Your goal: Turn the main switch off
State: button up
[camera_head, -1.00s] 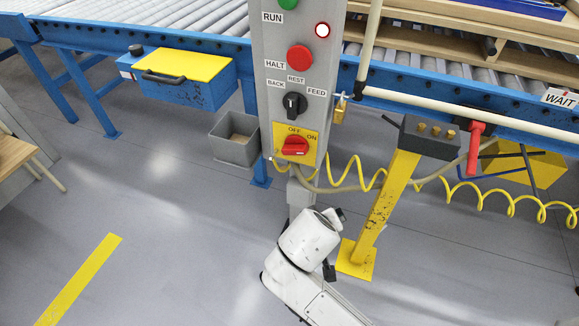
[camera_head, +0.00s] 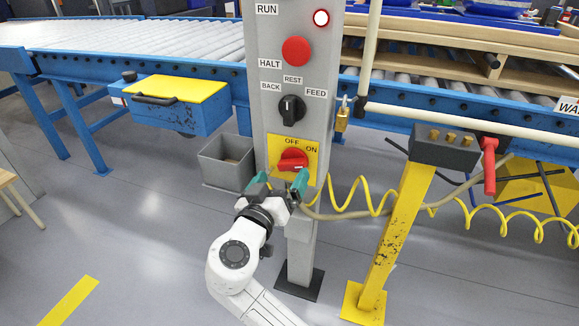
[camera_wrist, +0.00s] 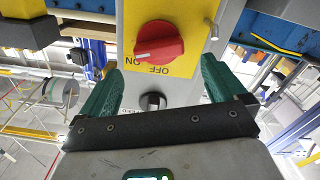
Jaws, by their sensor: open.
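The main switch (camera_head: 292,160) is a red rotary knob on a yellow plate (camera_head: 311,148) marked OFF and ON, low on a grey control post. In the wrist view the knob (camera_wrist: 160,43) appears upside down, and its white mark points toward the ON side. My gripper (camera_head: 279,183) is just below and in front of the plate. Its teal fingers are spread apart and empty. In the wrist view my gripper (camera_wrist: 160,84) has one finger on each side of the post, with the knob beyond the fingertips. I see no contact with the knob.
Above the switch are a black selector (camera_head: 291,109) and a red HALT button (camera_head: 296,51). A brass padlock (camera_head: 342,115) hangs to the right. A grey bin (camera_head: 228,162) is left.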

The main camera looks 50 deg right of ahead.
aim_at(289, 165)
jog(key=x, duration=0.6)
jog(key=c, duration=1)
jog(key=shift+o, duration=0.2)
